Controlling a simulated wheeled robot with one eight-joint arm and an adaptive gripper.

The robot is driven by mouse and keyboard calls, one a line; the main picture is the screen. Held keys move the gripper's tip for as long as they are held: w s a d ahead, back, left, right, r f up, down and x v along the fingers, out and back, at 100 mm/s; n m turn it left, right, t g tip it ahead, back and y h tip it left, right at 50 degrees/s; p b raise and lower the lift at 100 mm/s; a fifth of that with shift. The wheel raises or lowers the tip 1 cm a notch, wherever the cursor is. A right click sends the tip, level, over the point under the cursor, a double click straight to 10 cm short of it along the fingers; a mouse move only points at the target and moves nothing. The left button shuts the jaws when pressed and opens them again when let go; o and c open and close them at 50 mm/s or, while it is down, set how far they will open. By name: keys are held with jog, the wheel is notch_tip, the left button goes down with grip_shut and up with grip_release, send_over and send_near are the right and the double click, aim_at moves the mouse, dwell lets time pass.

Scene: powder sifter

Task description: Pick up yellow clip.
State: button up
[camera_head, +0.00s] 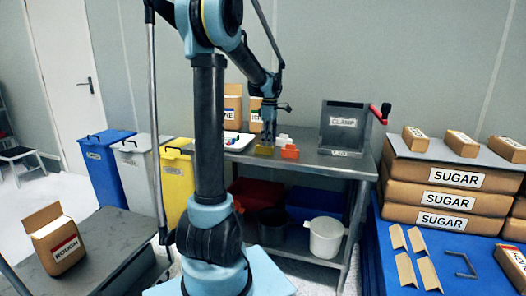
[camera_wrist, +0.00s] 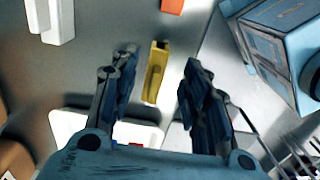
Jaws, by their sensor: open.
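The yellow clip (camera_wrist: 155,72) shows in the wrist view between the two fingers of my gripper (camera_wrist: 160,95), apart from both. My gripper is open and empty, with bare grey surface showing on either side of the clip. In the head view the yellow clip (camera_head: 265,151) lies on the metal table, just below my gripper (camera_head: 268,140), which points down over it. How much height lies between the fingertips and the clip I cannot tell.
An orange clip (camera_head: 289,153) and a white clip (camera_head: 284,140) are close on the right. A white tray (camera_head: 238,141) lies left on the metal table (camera_head: 330,160). A grey clamp box (camera_head: 342,128) stands at right. Cardboard boxes (camera_head: 233,105) stand behind.

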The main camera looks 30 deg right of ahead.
aim_at(267, 147)
jog(key=f, duration=0.3)
jog(key=shift+w+a+f, duration=0.1)
jog(key=shift+w+f, duration=0.15)
jog(key=shift+w, duration=0.15)
jog(key=shift+f, duration=0.55)
jog(key=shift+c, duration=0.4)
jog(key=c, duration=0.9)
